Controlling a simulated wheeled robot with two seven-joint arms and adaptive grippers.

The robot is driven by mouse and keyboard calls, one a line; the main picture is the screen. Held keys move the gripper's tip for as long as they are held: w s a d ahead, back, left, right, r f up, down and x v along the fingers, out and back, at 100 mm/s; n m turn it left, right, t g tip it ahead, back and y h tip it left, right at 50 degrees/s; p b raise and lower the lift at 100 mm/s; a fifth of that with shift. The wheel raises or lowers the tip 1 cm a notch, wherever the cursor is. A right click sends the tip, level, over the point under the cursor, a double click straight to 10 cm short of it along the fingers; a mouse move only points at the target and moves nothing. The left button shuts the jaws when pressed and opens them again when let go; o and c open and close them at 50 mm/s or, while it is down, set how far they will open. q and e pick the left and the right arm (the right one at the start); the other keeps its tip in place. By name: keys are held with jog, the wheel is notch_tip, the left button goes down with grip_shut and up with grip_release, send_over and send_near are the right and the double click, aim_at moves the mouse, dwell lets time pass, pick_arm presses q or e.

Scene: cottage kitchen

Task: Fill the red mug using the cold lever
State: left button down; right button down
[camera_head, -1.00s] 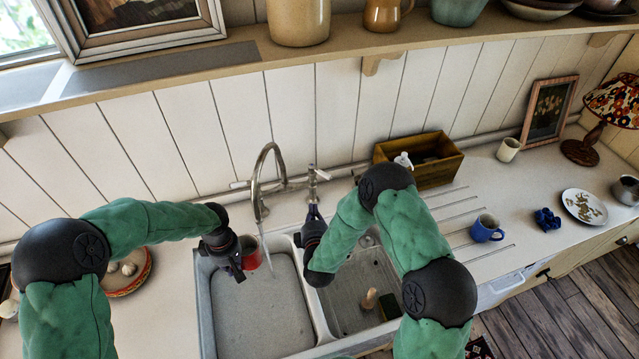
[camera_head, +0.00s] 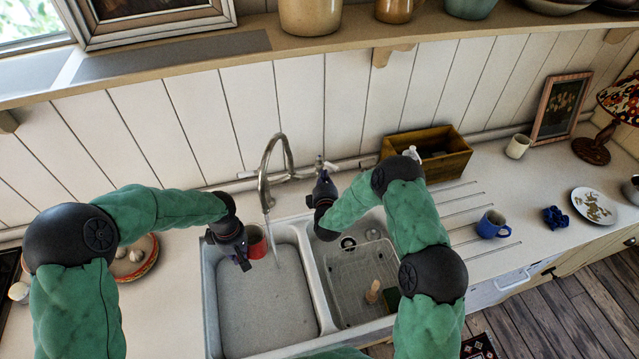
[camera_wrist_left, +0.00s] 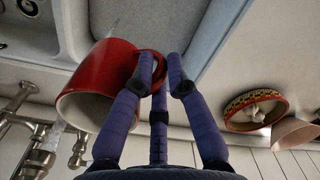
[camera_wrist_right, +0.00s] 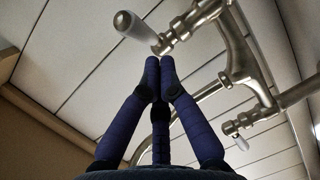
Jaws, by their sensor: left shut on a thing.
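The red mug (camera_head: 257,240) is at the left basin's back-left edge. My left gripper (camera_head: 247,262) is shut on its handle; the left wrist view shows the fingers (camera_wrist_left: 162,72) around the handle and the mug (camera_wrist_left: 105,75) tilted in that picture. A thin water stream (camera_head: 271,238) falls from the metal tap (camera_head: 264,180), just right of the mug; I cannot tell whether any enters it. My right gripper (camera_head: 323,178) is at the tap's right side. Its fingertips (camera_wrist_right: 160,62) are together, empty, close below a white-handled lever (camera_wrist_right: 135,25) in the right wrist view. A second white-handled lever (camera_wrist_right: 238,141) shows farther off.
The right basin (camera_head: 345,310) holds a wooden-handled brush (camera_head: 373,291). A wooden box (camera_head: 440,152) stands behind the drainer, right of my right arm. A blue mug (camera_head: 490,224) stands on the drainer. A bowl (camera_head: 140,262) lies left of the sink.

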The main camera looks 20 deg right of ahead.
aim_at(337, 170)
jog(key=shift+w+d+f, duration=0.15)
jog(key=shift+w+d, duration=0.2)
jog(key=shift+d, duration=0.2)
jog(key=shift+d, duration=0.2)
jog(key=shift+w+d+n+y, duration=0.1)
jog(key=shift+d+n+y, duration=0.3)
jog(key=shift+n+y, duration=0.4)
jog(key=shift+w+d+n+y, duration=0.15)
jog(key=shift+d+n+y, duration=0.55)
jog(key=shift+y, duration=0.6)
jog(key=d+n+y, duration=0.1)
jog(key=n+y, duration=0.1)
jog(key=y, duration=0.1)
jog(key=shift+w+d+n+y, duration=0.3)
jog(key=shift+w+d, duration=1.2)
jog(key=shift+w, duration=0.15)
